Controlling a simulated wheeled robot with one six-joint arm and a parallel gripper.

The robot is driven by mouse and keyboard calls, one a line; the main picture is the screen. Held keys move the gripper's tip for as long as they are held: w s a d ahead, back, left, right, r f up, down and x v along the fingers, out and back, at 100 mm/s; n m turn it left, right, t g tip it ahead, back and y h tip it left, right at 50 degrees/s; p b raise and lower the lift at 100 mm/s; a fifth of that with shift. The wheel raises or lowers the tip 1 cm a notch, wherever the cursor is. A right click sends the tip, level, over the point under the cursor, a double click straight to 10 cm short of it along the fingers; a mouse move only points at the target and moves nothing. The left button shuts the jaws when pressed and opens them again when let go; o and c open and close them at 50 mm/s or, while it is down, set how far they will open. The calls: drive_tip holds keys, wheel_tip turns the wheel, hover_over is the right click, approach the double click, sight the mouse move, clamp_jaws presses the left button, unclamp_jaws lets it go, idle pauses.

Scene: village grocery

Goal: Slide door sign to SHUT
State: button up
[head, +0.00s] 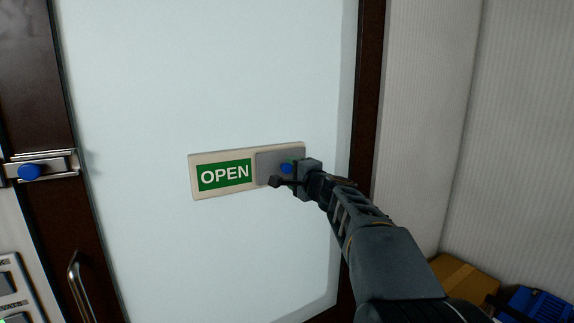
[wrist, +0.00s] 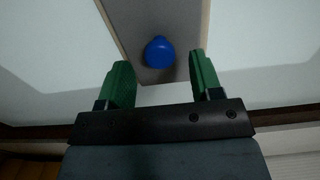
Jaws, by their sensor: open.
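The door sign (head: 196,177) is a cream plate on the pale door panel. Its left half shows OPEN in white on green (head: 225,174). A grey slider (head: 265,166) covers its right half. The slider carries a blue knob (head: 286,168), partly hidden by my gripper in the head view. My gripper (head: 285,172) is at the right end of the sign. In the wrist view my gripper (wrist: 160,82) is open, its green fingers apart. The blue knob (wrist: 159,52) lies just beyond the fingertips, roughly centred between them. I cannot tell whether a finger touches the sign.
A door bolt with a blue knob (head: 29,171) is on the dark frame at the left. A metal handle (head: 80,287) is below it. A cardboard box (head: 462,279) and a blue crate (head: 537,304) stand at the lower right, beside the ribbed wall (head: 425,110).

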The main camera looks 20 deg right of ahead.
sight(288, 169)
drive_tip(key=shift+w+a+p, duration=0.15)
drive_tip(key=shift+w+p, duration=0.05)
drive_tip(key=shift+w, duration=0.65)
drive_tip(key=shift+w+a+p, duration=0.1)
drive_tip(key=shift+w+p, duration=0.1)
drive_tip(key=shift+w, duration=0.65)
clamp_jaws()
